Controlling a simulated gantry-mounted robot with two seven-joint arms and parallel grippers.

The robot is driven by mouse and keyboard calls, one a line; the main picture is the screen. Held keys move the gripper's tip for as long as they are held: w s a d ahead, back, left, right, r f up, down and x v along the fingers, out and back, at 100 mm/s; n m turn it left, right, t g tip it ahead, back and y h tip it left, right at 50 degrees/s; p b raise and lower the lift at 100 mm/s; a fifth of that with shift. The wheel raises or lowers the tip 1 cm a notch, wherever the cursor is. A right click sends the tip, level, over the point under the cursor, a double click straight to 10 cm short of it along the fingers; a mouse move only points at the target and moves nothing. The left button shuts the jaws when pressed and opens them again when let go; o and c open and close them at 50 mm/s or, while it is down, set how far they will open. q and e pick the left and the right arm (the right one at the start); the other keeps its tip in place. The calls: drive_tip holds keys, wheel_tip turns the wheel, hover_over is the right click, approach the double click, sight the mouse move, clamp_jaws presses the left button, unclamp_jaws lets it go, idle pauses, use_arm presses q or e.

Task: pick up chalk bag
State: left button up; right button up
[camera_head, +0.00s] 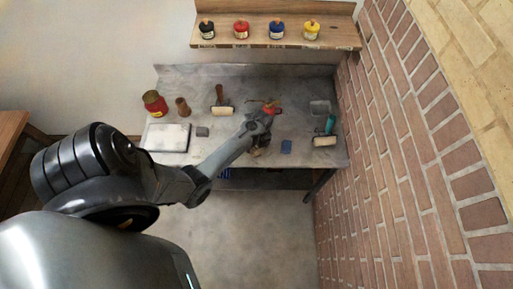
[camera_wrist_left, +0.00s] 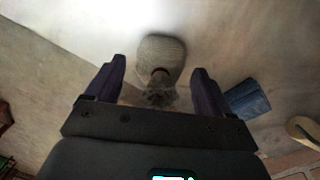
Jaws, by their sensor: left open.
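The chalk bag (camera_wrist_left: 162,52) is a small pale grey, rounded pouch with a gathered, tied neck. In the left wrist view it lies straight ahead of my left gripper (camera_wrist_left: 158,70), with its neck in the gap between the two fingers. The fingers are apart, with a gap on both sides of the neck. In the head view my left gripper (camera_head: 260,128) is low over the front part of the bench, and the brownish bag (camera_head: 256,151) shows partly below it. My right gripper is not in view.
On the bench (camera_head: 230,153) a blue block (camera_head: 286,146) lies just right of the bag. A brick wall (camera_head: 400,130) bounds the right.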

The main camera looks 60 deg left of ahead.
use_arm(q)
drive_tip(key=c, duration=1.3)
drive_tip(key=shift+r, duration=0.85)
drive_tip(key=r, duration=0.2)
drive_tip(key=shift+s+d+r, duration=0.1)
drive_tip(key=shift+d+r, duration=0.2)
drive_tip(key=shift+r, duration=0.05)
drive_tip(key=s+d+r, duration=0.1)
drive_tip(key=d+r, duration=0.1)
drive_tip(key=d, duration=0.1)
drive_tip(key=s+d+r, duration=0.1)
drive_tip(key=d+r, duration=0.1)
drive_tip(key=d, duration=0.2)
drive_tip(key=s+d+r, duration=0.1)
drive_tip(key=d+r, duration=0.1)
drive_tip(key=d, duration=0.1)
drive_tip(key=shift+s+d+r, duration=0.2)
drive_tip(key=shift+s+r, duration=0.1)
drive_tip(key=shift+s, duration=0.05)
